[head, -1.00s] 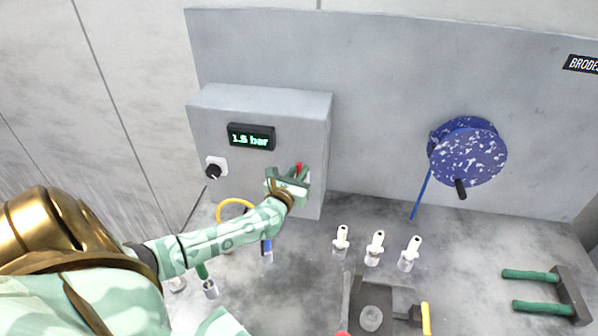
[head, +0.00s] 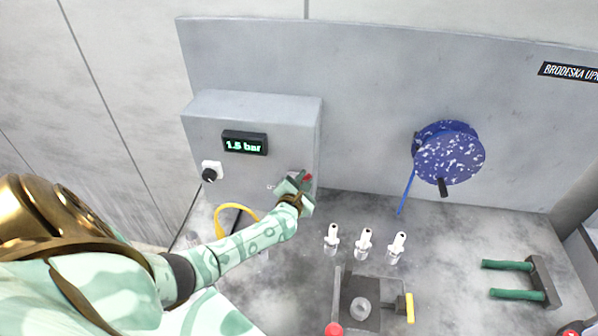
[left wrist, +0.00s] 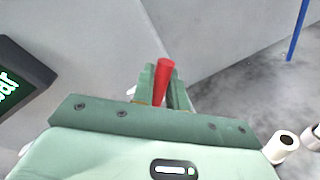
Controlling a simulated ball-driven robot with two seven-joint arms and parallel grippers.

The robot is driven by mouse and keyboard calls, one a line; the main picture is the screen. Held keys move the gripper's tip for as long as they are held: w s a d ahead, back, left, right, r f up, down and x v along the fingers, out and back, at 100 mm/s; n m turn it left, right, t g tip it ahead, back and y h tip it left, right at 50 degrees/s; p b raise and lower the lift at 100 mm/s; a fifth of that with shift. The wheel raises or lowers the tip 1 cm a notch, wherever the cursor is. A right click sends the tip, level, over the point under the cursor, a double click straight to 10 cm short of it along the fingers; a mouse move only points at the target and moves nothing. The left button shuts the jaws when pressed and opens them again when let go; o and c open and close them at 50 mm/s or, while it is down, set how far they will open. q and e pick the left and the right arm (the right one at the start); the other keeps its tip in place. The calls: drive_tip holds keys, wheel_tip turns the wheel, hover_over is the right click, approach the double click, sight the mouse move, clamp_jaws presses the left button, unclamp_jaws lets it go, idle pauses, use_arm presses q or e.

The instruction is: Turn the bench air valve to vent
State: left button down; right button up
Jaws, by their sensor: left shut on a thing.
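The bench air valve is on the front of a grey box (head: 215,105), with a red lever (head: 308,177) near the box's right edge. My left gripper (head: 297,184) is shut on the red lever, which also shows between the fingers in the left wrist view (left wrist: 163,82). The lever leans to the right in the head view. The valve body is mostly hidden behind my gripper. A display (head: 245,143) on the box reads 1.5 bar. My right gripper is not in view.
A black knob (head: 209,174) is left on the box. Several white-topped pieces (head: 364,243) stand on the bench near a dark fixture (head: 350,290). A blue speckled disc (head: 450,155) hangs on the back panel. Green handles (head: 515,266) lie at right.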

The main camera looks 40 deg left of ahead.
use_arm(q)
drive_tip(key=shift+w+d+f+m+g+p, duration=0.15)
drive_tip(key=shift+d+f+m+g+p, duration=0.2)
drive_tip(key=shift+m, duration=0.55)
drive_tip(key=shift+w+d+f+m+g+y, duration=0.1)
drive_tip(key=shift+d+f+m+g+y, duration=0.2)
drive_tip(key=shift+f+m, duration=0.6)
drive_tip(key=shift+w+d+f+m+g+y, duration=0.15)
drive_tip(key=shift+f+m+y, duration=0.2)
drive_tip(key=shift+m, duration=0.95)
drive_tip(key=shift+w+d+f+m+g+y, duration=0.15)
drive_tip(key=shift+f+m+y, duration=0.2)
drive_tip(key=shift+f+m, duration=0.55)
drive_tip(key=shift+s+r+m, duration=0.1)
drive_tip(key=shift+r+m, duration=0.1)
drive_tip(key=shift+m, duration=0.1)
drive_tip(key=c, duration=1.5)
unclamp_jaws()
drive_tip(key=shift+o, duration=0.2)
